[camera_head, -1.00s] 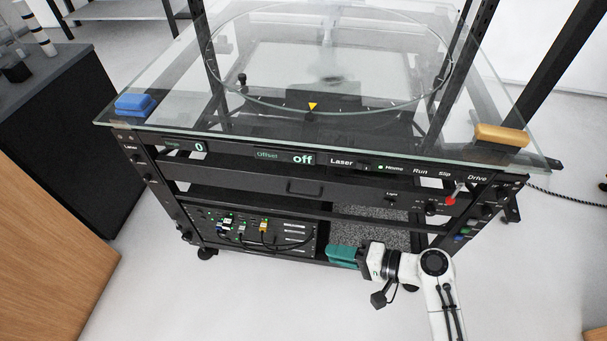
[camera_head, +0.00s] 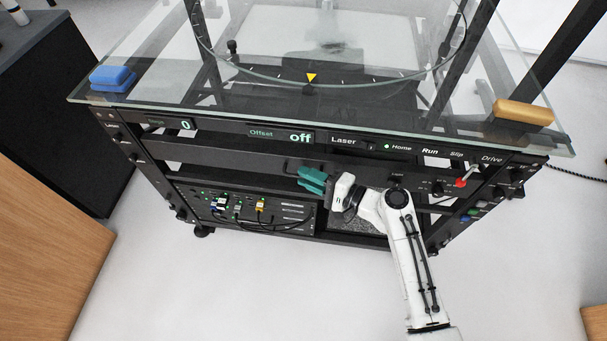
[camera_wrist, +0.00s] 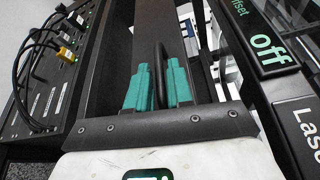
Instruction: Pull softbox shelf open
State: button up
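The softbox shelf shows as a long dark front panel (camera_head: 225,153) below the display strip of the turntable rack, seemingly in line with the rack's front. Its thin black handle (camera_wrist: 159,72) shows in the wrist view against the panel (camera_wrist: 158,20); in the head view my fingers mostly cover it. My gripper (camera_head: 304,177), with teal fingers, is at the handle. In the wrist view my gripper (camera_wrist: 160,72) is open, with one finger on each side of the handle and small gaps visible. Whether the fingertips touch the panel is unclear.
The glass top (camera_head: 170,106) overhangs above my gripper, with a blue block (camera_head: 112,78) and an orange block (camera_head: 523,112) on its corners. A cabled panel (camera_head: 255,212) sits below left. A red-tipped lever (camera_head: 461,182) is at right. The floor in front is clear.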

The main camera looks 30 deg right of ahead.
jog(key=shift+x, duration=0.85)
grip_shut()
